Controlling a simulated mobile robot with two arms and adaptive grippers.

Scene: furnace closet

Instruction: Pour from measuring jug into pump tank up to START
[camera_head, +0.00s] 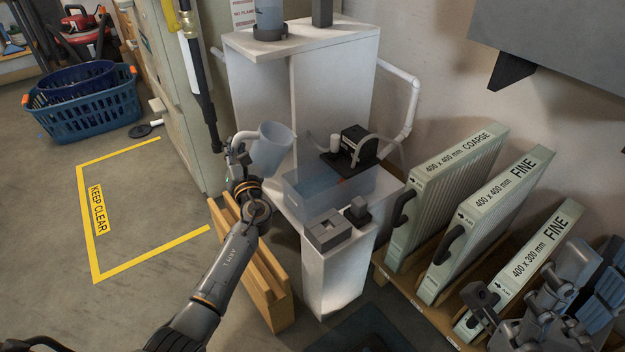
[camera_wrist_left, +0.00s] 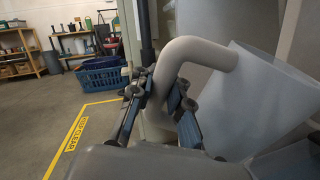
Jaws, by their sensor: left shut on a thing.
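My left gripper (camera_head: 238,158) is shut on the curved handle of the measuring jug (camera_head: 271,150). In the left wrist view, the gripper's fingers (camera_wrist_left: 160,105) sit either side of the handle, with the jug (camera_wrist_left: 255,105) at right. I cannot make out its liquid level. The clear bluish pump tank (camera_head: 310,195) sits on a white stand, with a black pump (camera_head: 355,146) behind it. A small reddish mark shows on the tank; START is not readable. My right gripper's fingertips are not clear at lower right.
A grey block (camera_head: 327,232) stands in front of the tank. A white cabinet (camera_head: 335,85) rises behind. Filters (camera_head: 445,175) stand in a wooden rack at right. A wooden piece (camera_head: 262,285) stands below my left arm. Floor inside the yellow line (camera_head: 150,265) is clear.

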